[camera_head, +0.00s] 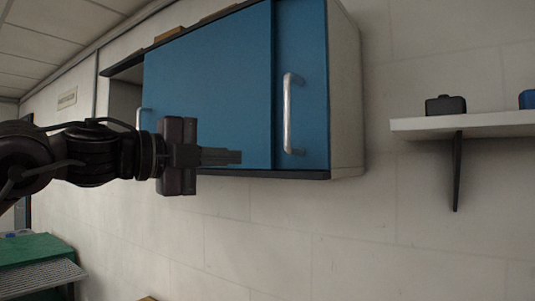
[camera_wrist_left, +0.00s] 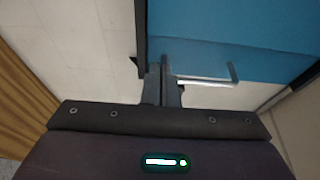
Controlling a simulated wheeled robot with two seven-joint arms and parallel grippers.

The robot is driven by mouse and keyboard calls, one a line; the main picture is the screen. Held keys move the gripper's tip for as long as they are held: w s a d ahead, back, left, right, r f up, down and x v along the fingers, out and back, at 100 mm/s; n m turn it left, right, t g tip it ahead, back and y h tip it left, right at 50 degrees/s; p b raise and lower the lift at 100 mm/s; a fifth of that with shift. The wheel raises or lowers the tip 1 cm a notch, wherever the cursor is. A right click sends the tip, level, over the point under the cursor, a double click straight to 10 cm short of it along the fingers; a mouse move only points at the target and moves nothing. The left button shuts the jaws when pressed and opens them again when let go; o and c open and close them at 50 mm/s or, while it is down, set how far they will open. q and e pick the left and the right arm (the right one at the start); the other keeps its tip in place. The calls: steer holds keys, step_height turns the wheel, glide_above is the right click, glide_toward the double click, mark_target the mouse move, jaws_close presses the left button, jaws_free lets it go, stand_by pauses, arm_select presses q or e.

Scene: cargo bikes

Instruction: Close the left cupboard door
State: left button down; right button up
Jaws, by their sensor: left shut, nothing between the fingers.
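The cupboard is wall-mounted, with blue sliding doors. The left door (camera_head: 205,80) stands away from the cupboard's left end, leaving a dark gap there. Its silver handle (camera_head: 139,118) is at the door's left edge, partly hidden by my left arm. My left gripper (camera_head: 240,157) is shut and empty, pointing right in front of the lower part of the left door. In the left wrist view, the shut fingers (camera_wrist_left: 163,88) are beside one end of a silver handle (camera_wrist_left: 207,82); I cannot tell whether they touch it. My right gripper is not in view.
The right door (camera_head: 305,70) has its own silver handle (camera_head: 289,115). A white shelf (camera_head: 480,125) holding a dark case (camera_head: 445,105) is on the wall to the right. A green object (camera_head: 35,250) stands low at left. The wall below the cupboard is clear.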

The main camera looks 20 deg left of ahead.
mark_target(266, 151)
arm_select(q)
steer(key=p+x, duration=0.1)
steer(key=x, duration=0.1)
steer(key=p+x, duration=0.2)
steer(key=x, duration=0.1)
steer(key=r+p+x, duration=0.1)
steer(key=x, duration=0.2)
steer(key=shift+w+r, duration=0.1)
steer(key=shift+w, duration=0.15)
steer(key=shift+w+d+p, duration=0.2)
steer(key=shift+w+p, duration=0.1)
